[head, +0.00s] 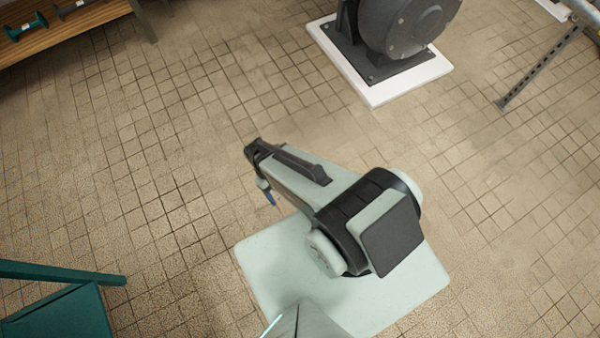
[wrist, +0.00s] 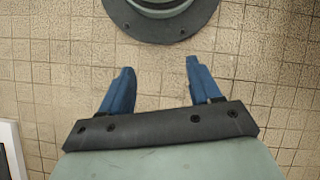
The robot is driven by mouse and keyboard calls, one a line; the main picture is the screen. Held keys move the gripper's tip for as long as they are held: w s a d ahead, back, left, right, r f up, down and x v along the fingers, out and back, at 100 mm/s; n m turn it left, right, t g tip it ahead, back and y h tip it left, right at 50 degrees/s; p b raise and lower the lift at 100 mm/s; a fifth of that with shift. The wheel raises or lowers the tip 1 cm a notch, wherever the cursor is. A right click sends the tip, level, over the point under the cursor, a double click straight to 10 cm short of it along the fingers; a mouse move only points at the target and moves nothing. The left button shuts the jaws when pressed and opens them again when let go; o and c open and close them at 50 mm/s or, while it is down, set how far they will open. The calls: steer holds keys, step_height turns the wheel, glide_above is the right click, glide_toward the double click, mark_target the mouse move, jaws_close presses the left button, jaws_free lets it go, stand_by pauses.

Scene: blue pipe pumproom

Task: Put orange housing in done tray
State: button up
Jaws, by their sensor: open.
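My gripper (wrist: 158,68) is open, with its two blue fingers apart and nothing between them. In the head view, a blue finger of my gripper (head: 268,194) shows below the end of the arm, over bare tiled floor. I see no orange housing in either view. I see no done tray that I can make out in either view.
A dark grey pump (head: 405,25) stands on a white plinth (head: 378,97) at the top right. A wooden bench (head: 60,36) with teal parts is at the top left. A teal stand (head: 60,312) is at the lower left. The floor between is clear.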

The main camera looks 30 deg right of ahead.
steer(key=s+d+m+y, duration=0.1)
steer(key=s+d+m, duration=0.2)
steer(key=s, duration=0.6)
steer(key=shift+s+d+g, duration=0.15)
steer(key=shift+d+g, duration=0.25)
steer(key=shift+d, duration=0.4)
